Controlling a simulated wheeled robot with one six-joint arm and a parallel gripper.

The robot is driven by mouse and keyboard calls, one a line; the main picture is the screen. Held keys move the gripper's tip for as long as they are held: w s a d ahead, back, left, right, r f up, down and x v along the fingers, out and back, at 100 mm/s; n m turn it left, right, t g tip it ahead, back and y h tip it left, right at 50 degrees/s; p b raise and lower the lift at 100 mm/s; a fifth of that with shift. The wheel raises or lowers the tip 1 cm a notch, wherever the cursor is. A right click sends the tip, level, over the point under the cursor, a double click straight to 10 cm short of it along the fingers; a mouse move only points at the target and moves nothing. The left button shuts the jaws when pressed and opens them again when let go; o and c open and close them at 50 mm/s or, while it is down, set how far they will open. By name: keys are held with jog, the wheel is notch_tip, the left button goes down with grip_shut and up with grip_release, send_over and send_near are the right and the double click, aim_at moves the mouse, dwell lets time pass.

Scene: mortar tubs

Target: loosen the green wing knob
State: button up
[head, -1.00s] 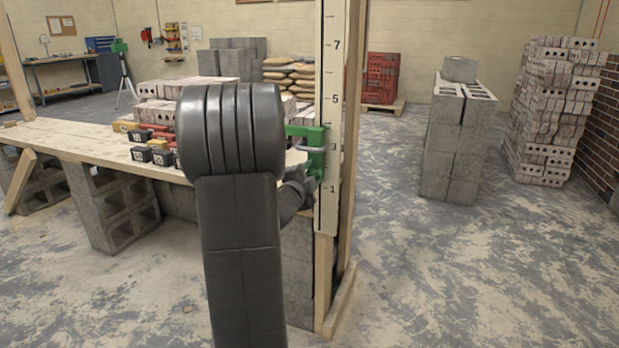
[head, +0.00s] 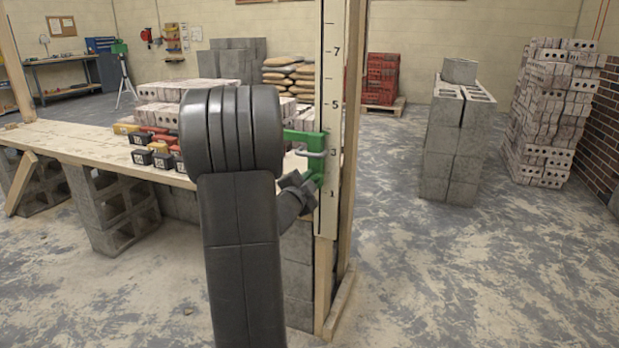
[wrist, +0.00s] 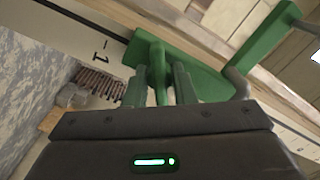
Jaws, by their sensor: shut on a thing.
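The green wing knob (wrist: 160,75) stands up from the clamp's green body (wrist: 196,74) in the wrist view. My gripper (wrist: 162,88) has a finger on each side of the knob and is shut on it. In the head view my gripper (head: 312,186) is at the clamp's lower end, and the knob is largely hidden by it.
The numbered pole (head: 330,90) stands upright at the end of a plank bench (head: 60,138) on grey blocks. Several small dark and coloured blocks (head: 140,157) lie on the bench. Free floor (head: 450,270) lies to the right, before grey block stacks (head: 452,140).

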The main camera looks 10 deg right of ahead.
jog(key=n+p, duration=0.4)
jog(key=n, duration=0.2)
jog(key=shift+r, duration=0.1)
jog(key=n+p, duration=0.3)
jog(key=n, duration=0.2)
dwell(0.5)
jog(key=o, duration=1)
jog(key=shift+a, duration=0.1)
jog(key=p+v, duration=0.1)
jog(key=v, duration=1.2)
jog(key=shift+s+a, duration=0.25)
jog(key=shift+s, duration=0.1)
